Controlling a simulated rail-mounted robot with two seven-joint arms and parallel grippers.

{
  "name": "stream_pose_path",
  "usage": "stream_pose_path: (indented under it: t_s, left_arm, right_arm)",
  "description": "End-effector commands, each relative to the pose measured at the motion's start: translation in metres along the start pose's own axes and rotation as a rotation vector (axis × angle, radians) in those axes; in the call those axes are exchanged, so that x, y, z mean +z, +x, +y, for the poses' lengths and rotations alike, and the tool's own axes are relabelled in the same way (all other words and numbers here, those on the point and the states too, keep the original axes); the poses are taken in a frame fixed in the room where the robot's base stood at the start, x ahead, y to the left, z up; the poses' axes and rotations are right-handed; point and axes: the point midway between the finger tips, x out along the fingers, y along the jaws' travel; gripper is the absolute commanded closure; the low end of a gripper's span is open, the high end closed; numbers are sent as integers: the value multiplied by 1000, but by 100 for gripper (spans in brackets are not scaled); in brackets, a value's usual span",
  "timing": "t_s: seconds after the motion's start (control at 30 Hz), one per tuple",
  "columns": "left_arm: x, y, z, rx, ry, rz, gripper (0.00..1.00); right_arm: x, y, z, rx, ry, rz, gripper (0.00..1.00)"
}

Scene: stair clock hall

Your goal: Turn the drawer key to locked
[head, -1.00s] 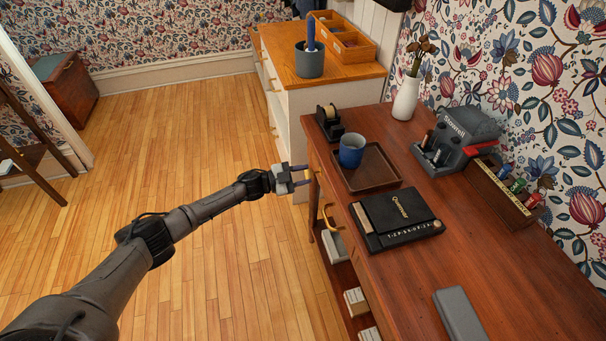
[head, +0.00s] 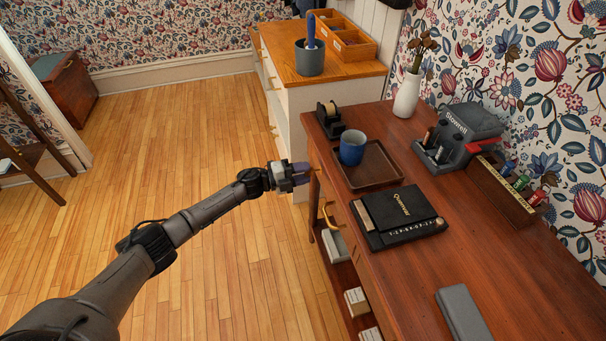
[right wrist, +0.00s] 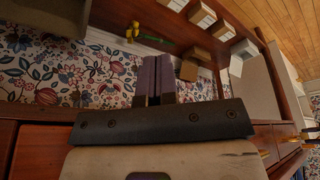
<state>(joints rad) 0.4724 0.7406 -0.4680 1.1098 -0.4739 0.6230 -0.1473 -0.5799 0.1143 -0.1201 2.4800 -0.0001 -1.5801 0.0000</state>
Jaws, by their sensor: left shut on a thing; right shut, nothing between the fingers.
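The wooden desk (head: 398,285) stands on the right with its drawer front facing left. My left gripper (head: 305,173) is at the far end of that drawer front. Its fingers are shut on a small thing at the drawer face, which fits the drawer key. The key is hidden by the fingers, so its angle cannot be told. A brass drawer handle (head: 327,213) is nearer to me along the same front. My right gripper (right wrist: 160,80) shows only in the right wrist view, shut and empty, with shelf and wallpaper beyond it.
On the desk are a tray (head: 385,183) with a blue mug (head: 352,147), a tape dispenser (head: 330,120), a black index box (head: 398,218) and a white vase (head: 407,95). A white cabinet (head: 300,130) stands behind.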

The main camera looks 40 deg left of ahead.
Motion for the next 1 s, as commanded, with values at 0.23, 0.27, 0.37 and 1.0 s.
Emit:
stream_pose_path:
  t_s: [0.23,0.27,0.37,1.0]
  left_arm:
    - [0,0,1,1,78,0,88]
    - [0,0,1,1,83,0,88]
    - [0,0,1,1,96,0,88]
    - [0,0,0,1,102,0,46]
  right_arm:
    - [1,3,2,4,-5,-1,100]
    - [1,3,2,5,-6,-1,100]
    - [2,3,3,7,-9,-1,100]
    - [1,3,1,2,-3,-1,100]
